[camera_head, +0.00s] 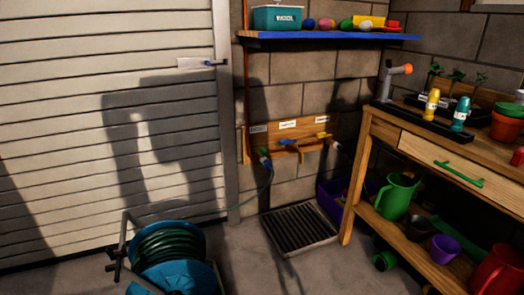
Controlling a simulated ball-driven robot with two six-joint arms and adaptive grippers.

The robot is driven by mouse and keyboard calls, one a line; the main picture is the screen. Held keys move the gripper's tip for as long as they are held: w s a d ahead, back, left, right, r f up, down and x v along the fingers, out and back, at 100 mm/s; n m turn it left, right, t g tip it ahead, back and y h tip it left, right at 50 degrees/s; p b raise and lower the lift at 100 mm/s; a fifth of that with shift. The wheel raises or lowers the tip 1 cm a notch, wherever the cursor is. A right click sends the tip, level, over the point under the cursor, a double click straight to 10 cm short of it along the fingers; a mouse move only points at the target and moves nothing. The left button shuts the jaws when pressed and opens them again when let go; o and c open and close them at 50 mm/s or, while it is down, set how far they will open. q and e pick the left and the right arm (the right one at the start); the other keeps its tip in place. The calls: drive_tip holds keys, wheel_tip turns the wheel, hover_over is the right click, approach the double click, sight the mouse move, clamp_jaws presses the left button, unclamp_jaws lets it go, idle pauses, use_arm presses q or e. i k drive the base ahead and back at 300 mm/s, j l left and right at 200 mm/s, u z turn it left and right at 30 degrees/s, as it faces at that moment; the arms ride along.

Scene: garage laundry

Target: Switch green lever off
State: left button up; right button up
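A wooden board (308,134) is fixed low on the block wall, with three small taps and white labels above them. The left tap has a small green part, likely the green lever (263,151); its exact angle is too small to tell. A thin hose runs down from this tap. Neither of my grippers is in view. A dark shadow falls on the garage door.
A hose reel (170,262) stands on the floor at front left. A drain grate (298,229) lies below the taps, beside a purple bin (332,196). A workbench (420,148) with pots and jugs fills the right. A blue shelf (330,36) hangs above the taps.

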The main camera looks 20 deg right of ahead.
sight(262, 150)
drive_tip(key=i+l, duration=0.65)
drive_tip(key=i, duration=0.15)
drive_tip(key=i+l, duration=0.65)
drive_tip(key=i, duration=0.15)
drive_tip(key=l+z, duration=0.05)
